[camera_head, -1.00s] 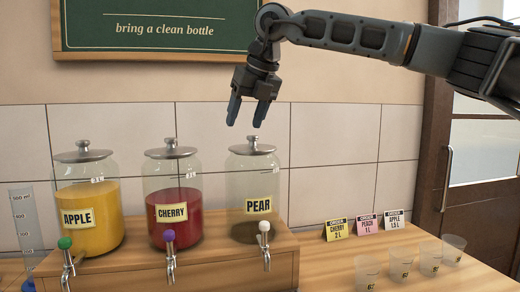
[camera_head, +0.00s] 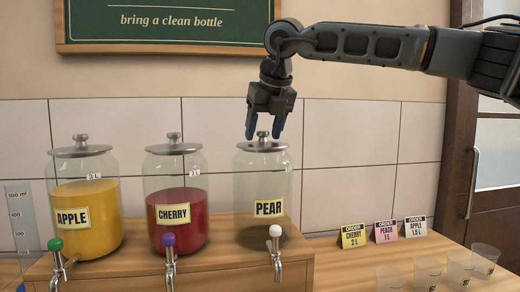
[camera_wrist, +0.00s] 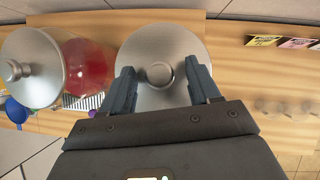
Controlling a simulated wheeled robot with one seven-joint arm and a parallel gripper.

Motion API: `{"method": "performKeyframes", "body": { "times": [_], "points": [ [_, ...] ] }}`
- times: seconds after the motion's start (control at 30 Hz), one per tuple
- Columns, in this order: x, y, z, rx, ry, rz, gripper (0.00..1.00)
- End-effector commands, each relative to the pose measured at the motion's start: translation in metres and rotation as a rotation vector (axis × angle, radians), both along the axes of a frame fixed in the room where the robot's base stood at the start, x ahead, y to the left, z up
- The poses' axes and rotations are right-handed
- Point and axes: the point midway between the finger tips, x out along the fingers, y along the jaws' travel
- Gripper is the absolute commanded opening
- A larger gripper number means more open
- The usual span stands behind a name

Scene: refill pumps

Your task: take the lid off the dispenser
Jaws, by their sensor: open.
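The pear dispenser (camera_head: 262,185) is a clear jar labelled PEAR with a white tap handle; no coloured drink shows in it. Its round metal lid (camera_head: 250,147) sits on top and has a small knob (camera_head: 263,135). My gripper (camera_head: 264,136) points straight down over this lid, with its fingertips at about knob height. In the wrist view my open gripper (camera_wrist: 160,72) has one finger on each side of the knob (camera_wrist: 160,74), with gaps between. The lid (camera_wrist: 150,45) lies flat below the fingers.
The cherry dispenser (camera_head: 178,220) and the apple dispenser (camera_head: 88,235) stand to the left on the wooden stand (camera_head: 215,262), both lidded. A measuring cylinder (camera_head: 22,220) is at the far left. Order cards (camera_head: 384,231) and several clear cups (camera_head: 460,270) are at the right.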

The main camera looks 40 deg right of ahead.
Motion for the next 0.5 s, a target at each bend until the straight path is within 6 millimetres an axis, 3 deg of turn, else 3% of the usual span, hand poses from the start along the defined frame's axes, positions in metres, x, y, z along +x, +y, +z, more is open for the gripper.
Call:
{"method": "performKeyframes", "body": {
  "times": [0.17,0.5],
  "points": [
    [0.0,-0.0002,0.0006,0.0,0.0,-0.001,0.6],
    [0.0001,-0.0001,0.0005,0.0,0.0,-0.001,0.28]
  ]
}}
